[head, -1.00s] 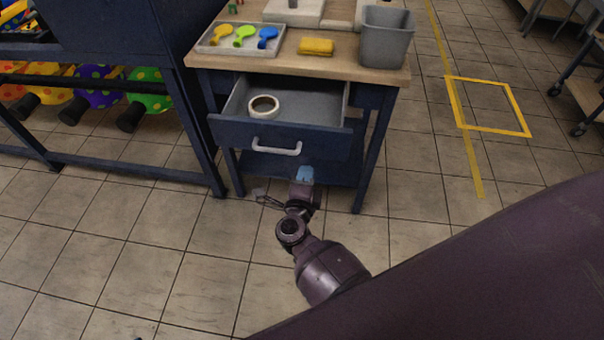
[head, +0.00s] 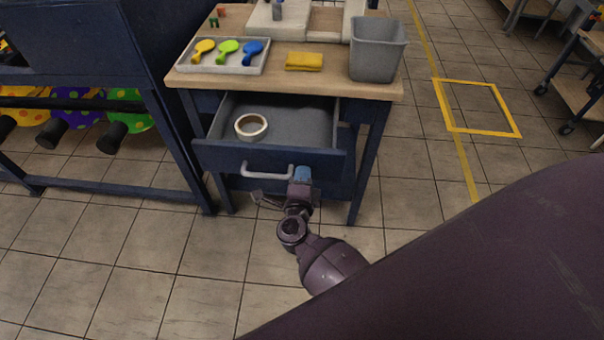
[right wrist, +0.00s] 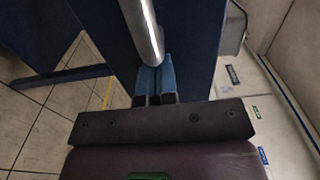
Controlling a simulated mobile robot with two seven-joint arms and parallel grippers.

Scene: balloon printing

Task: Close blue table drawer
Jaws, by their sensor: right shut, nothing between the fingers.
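The blue table drawer (head: 225,155) stands open under the wooden table top (head: 330,85). A roll of tape (head: 251,126) lies inside it. The drawer's pale bar handle (head: 262,173) is on its front. My right gripper (head: 301,174) is in front of the drawer, by the right end of the handle. In the right wrist view its blue fingertips (right wrist: 153,80) are shut together and empty. The metal handle (right wrist: 140,28) runs just beyond the tips, against the dark blue drawer front (right wrist: 190,35). I cannot tell whether the tips touch it. My left gripper is not in view.
On the table are a tray (head: 225,69) with several coloured balloons, a yellow cloth (head: 304,61) and a grey bin (head: 377,50). A dark blue rack (head: 90,101) stands to the left. The tiled floor in front is clear.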

